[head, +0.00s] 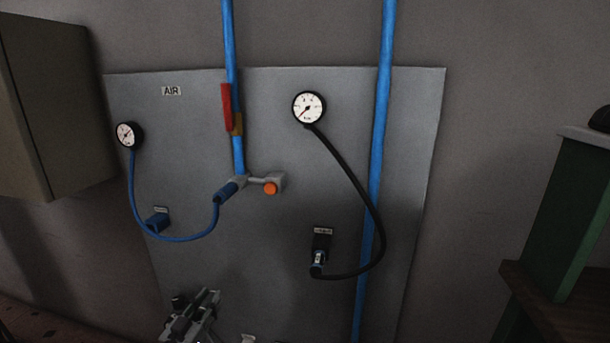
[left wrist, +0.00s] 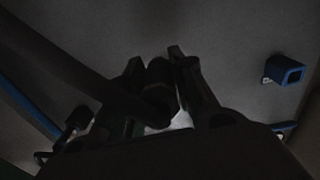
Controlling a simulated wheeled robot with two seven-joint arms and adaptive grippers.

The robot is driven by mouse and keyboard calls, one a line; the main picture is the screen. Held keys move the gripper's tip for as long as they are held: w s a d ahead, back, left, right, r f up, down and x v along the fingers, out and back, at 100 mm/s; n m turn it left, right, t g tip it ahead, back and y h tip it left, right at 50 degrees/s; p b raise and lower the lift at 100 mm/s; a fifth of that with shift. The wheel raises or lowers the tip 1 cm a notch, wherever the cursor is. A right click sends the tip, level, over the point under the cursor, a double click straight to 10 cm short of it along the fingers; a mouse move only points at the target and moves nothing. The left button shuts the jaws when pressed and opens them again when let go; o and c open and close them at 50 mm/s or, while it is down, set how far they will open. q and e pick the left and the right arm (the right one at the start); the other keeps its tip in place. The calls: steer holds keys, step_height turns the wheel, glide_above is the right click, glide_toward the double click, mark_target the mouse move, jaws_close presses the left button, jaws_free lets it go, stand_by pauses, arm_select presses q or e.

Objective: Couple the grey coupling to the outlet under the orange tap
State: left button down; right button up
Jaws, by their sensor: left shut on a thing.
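The orange tap (head: 271,188) is a round orange knob on a grey fitting (head: 258,180) at the foot of the left blue pipe. I cannot make out the outlet under it. My left gripper (head: 208,297) is low in front of the panel, below and left of the tap and well apart from it. In the left wrist view its fingers (left wrist: 160,65) are shut on a dark round piece (left wrist: 160,75), which I take for the grey coupling; its colour is lost in shadow. A thick dark band, probably its hose, runs to the upper left. My right gripper is out of view.
A black hose (head: 375,220) ends at a dark holder (head: 322,240). A blue holder (head: 157,222) looks empty. A cabinet (head: 50,110) is left; a green frame (head: 565,205) is right.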

mark_target(207, 299)
arm_select(q)
step_height(207, 299, up, 23)
steer(key=p, duration=2.2)
steer(key=shift+f, duration=0.15)
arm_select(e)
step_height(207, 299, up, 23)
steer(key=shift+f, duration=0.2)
arm_select(q)
steer(key=shift+r+p, duration=0.5)
steer(key=shift+p, duration=0.15)
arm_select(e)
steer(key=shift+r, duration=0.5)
